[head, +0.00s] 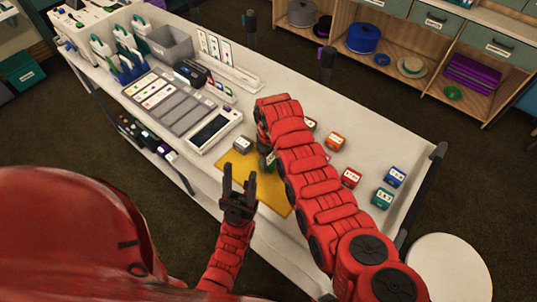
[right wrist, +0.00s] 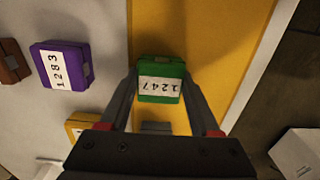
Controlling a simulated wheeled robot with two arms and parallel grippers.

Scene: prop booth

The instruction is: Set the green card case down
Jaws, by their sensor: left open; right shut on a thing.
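The green card case (right wrist: 160,72), labelled 1247, is between the fingers of my right gripper (right wrist: 160,88), which is shut on it. In the right wrist view it is over the yellow mat (right wrist: 215,40); I cannot tell whether it touches the mat. In the head view only a bit of the green card case (head: 270,160) shows beside my right arm, over the yellow mat (head: 258,187). My left gripper (head: 239,170) is open and empty, at the mat's near left side.
A grey case (head: 242,144) sits by the mat's far left corner. Red (head: 350,178), blue (head: 395,177), teal (head: 382,197) and orange (head: 336,141) cases stand to the right. A purple case (right wrist: 62,65) lies beside the mat. A card tray (head: 170,105) is further left.

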